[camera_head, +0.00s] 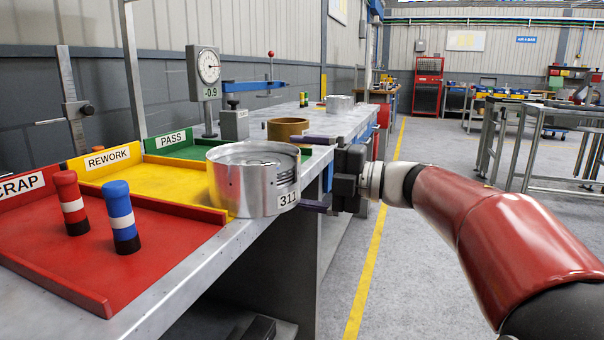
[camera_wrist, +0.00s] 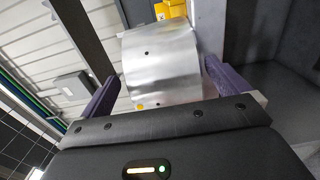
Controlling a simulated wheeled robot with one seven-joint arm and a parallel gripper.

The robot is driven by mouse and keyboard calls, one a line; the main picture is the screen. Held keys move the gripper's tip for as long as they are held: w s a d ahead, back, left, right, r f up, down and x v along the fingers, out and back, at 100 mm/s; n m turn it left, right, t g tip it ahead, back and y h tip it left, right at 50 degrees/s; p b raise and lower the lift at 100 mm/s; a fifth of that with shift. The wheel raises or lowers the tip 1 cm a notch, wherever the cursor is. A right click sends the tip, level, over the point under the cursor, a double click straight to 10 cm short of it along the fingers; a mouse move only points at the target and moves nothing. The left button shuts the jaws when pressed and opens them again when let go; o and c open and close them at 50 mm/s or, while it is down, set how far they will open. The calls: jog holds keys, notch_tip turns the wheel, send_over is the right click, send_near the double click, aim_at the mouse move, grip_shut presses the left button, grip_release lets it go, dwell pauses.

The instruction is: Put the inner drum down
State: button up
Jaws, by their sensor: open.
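The inner drum (camera_head: 240,182) is a silver metal cylinder with a slot in its side and a label reading 311. In the head view it is upright at the front edge of the bench, by the front right of the yellow REWORK tray (camera_head: 165,183). I cannot tell whether its base fully rests on the tray. My gripper (camera_head: 312,172) is open, reaching in from the right, with its fingers on either side of the drum. In the wrist view the drum (camera_wrist: 160,65) stands between the two purple fingers; contact is unclear.
The red SCRAP tray (camera_head: 120,262) at left holds two banded plugs, one red (camera_head: 70,200) and one blue (camera_head: 121,218). The green PASS tray (camera_head: 190,150) is behind. A brass ring (camera_head: 287,128) and a dial gauge stand (camera_head: 207,85) are beyond. The aisle at right is free.

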jog(key=v, duration=1.1)
jog(key=shift+b, duration=0.4)
jog(key=shift+d+r, duration=0.1)
jog(key=shift+d, duration=0.05)
